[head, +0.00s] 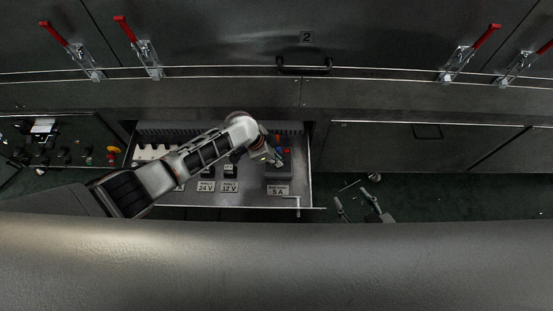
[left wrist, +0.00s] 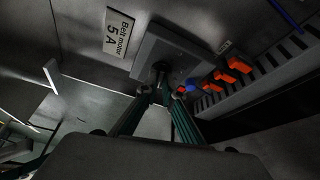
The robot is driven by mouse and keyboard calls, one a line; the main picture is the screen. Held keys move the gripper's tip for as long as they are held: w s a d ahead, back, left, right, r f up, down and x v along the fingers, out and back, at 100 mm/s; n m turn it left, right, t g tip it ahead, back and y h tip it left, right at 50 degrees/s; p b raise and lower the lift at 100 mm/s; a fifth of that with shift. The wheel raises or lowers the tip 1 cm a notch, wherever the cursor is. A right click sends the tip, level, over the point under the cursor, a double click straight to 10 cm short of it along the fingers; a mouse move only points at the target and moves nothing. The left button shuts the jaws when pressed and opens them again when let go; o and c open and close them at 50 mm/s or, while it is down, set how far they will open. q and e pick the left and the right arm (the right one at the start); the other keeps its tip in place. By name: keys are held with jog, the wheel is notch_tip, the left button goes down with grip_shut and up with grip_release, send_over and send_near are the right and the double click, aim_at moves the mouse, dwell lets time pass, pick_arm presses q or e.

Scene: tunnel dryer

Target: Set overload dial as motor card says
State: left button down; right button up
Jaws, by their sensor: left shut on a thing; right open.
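The motor card (head: 278,189) reads "5 A" below the overload unit; in the left wrist view the card (left wrist: 119,32) reads "Belt motor 5 A". The overload unit is a grey box (head: 279,172), also in the left wrist view (left wrist: 192,48). Its dark dial (left wrist: 160,67) sits on the box face, between my left fingertips. My left gripper (head: 270,160) is shut on the dial, seen closely in the left wrist view (left wrist: 160,88). The dial's scale and pointer setting cannot be read. My right gripper (head: 353,197) is open and empty, low and right of the cabinet.
The open cabinet (head: 312,180) also holds breakers labelled 24 V (head: 206,187) and 12 V (head: 230,187). Orange parts (left wrist: 226,75) and a slotted duct (left wrist: 270,75) lie beside the dial.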

jog(key=shift+s+f, duration=0.15)
jog(key=shift+s, duration=0.05)
pick_arm(q)
jog(key=c, duration=2.2)
grip_release()
pick_arm(e)
jog(key=shift+s+f, duration=0.2)
pick_arm(q)
jog(key=shift+a+r, duration=0.2)
jog(key=shift+r, duration=0.15)
jog(key=v, duration=1.1)
jog(key=shift+r, duration=0.15)
pick_arm(e)
jog(key=shift+w+r, duration=0.1)
jog(key=shift+w, duration=0.1)
